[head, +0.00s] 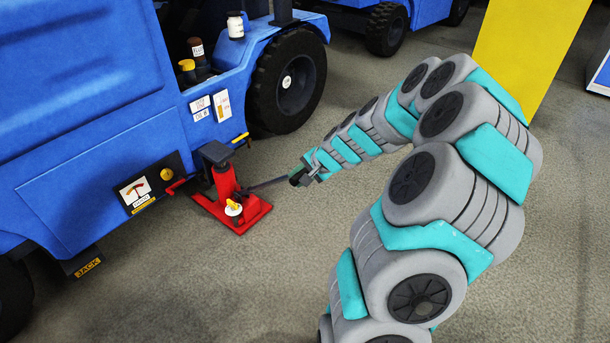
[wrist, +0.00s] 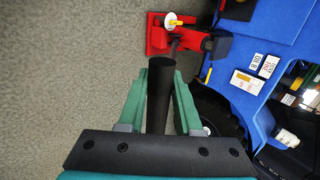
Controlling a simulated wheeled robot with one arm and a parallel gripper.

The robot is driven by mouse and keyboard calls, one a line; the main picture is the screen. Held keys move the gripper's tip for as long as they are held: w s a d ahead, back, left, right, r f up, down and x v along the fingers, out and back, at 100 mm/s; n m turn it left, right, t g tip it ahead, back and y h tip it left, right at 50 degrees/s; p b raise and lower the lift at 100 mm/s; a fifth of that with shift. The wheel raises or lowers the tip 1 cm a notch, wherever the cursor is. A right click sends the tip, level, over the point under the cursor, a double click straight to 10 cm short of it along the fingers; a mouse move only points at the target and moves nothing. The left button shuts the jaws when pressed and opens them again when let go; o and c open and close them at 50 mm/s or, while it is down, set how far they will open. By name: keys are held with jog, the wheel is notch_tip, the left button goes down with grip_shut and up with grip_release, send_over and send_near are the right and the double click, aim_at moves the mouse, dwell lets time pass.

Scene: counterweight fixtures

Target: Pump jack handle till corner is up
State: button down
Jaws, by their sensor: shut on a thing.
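A red jack (head: 226,184) stands on the floor beside the blue vehicle (head: 95,85), with its dark top pad close under the vehicle's lower edge; I cannot tell if they touch. A yellow-and-white knob (head: 233,208) sits on its base. The dark jack handle (head: 265,184) slopes slightly up from the jack to my gripper (head: 299,178). In the wrist view my gripper (wrist: 160,105) has its green fingers on both sides of the black handle (wrist: 158,85), shut on its end. The jack (wrist: 160,36) lies beyond it in that view.
A gauge panel (head: 136,192) and a yellow "JACK" label (head: 87,267) are on the vehicle's side. A black wheel (head: 288,80) stands behind the jack. Bottles (head: 236,25) sit on the vehicle's ledge. A yellow post (head: 525,50) rises at the back right. The floor around the handle is clear.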

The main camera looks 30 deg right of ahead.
jog(key=w+a+r+g+p, duration=0.2)
jog(key=w+r+p, duration=0.4)
jog(key=w+p, duration=0.1)
jog(key=shift+a+r+h+p, duration=0.15)
jog(key=shift+a+h+p, duration=0.2)
jog(key=shift+h, duration=0.05)
jog(key=shift+c, duration=2)
grip_release()
jog(key=shift+r, duration=0.1)
jog(key=v, duration=0.7)
jog(key=shift+s+d, duration=0.2)
jog(key=shift+s, duration=0.2)
